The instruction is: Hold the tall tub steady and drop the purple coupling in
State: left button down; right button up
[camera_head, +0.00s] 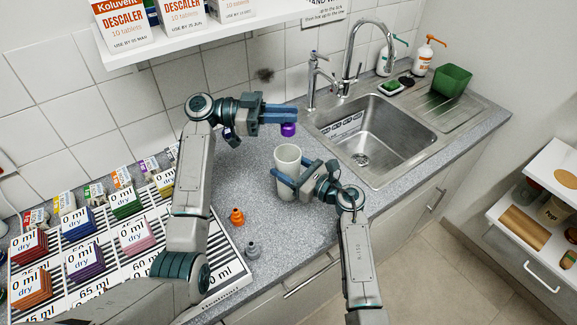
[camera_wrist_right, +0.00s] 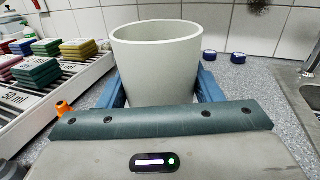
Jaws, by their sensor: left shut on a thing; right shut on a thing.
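The tall tub (camera_head: 287,158) is a pale, open-topped cup upright on the counter. My right gripper (camera_head: 289,171) is shut around its sides, one blue finger on each side. The tub (camera_wrist_right: 158,60) also fills the middle of the right wrist view, between the fingers. The purple coupling (camera_head: 288,130) is a small purple piece below the fingertips of my left gripper (camera_head: 287,114), which is shut on it. In the head view, the coupling appears just above the tub's far rim, apart from it. The tub's bottom is hidden.
An orange fitting (camera_head: 237,216) and a grey fitting (camera_head: 253,250) stand on the counter left of the tub. A rack of coloured sponge-like blocks (camera_head: 135,235) is farther left. The sink (camera_head: 375,140) and tap (camera_head: 352,60) are right. Two dark blue caps (camera_wrist_right: 238,58) lie near the wall.

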aim_at(284, 133)
pick_arm(q)
jog(key=shift+f, duration=2.95)
jog(key=c, duration=1.3)
grip_release()
jog(key=a, duration=1.2)
jog(key=shift+w, duration=0.4)
pick_arm(e)
jog(key=o, duration=1.1)
